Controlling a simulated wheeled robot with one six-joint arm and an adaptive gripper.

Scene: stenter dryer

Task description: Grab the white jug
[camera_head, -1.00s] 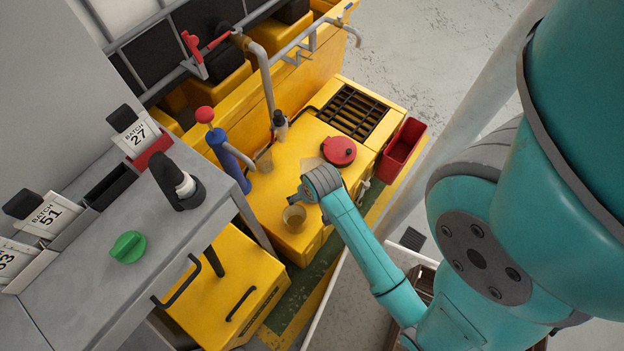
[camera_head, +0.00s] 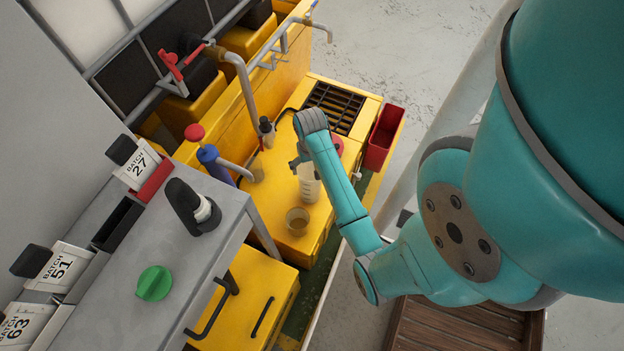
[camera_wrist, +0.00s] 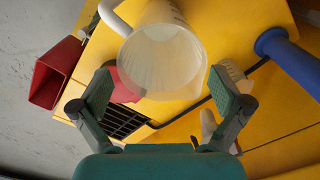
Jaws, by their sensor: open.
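The white jug (camera_wrist: 165,58) is large in the wrist view, its open mouth facing the camera and its handle at the upper left. In the head view the jug (camera_head: 309,187) stands on the yellow bench, partly hidden by my arm. My gripper (camera_wrist: 161,92) is open, its two fingers spread to either side of the jug's mouth. The jug's rim shows between and just past the fingertips; I cannot tell whether they touch. In the head view my gripper (camera_head: 298,163) is beside the jug's top and small.
A tan cup (camera_head: 297,221) stands on the yellow bench in front of the jug. A blue pump with a red knob (camera_head: 207,153) and a dark-topped bottle (camera_head: 266,132) are to the left. A red bin (camera_head: 384,137) hangs at the right edge. A black grate (camera_head: 334,107) lies behind.

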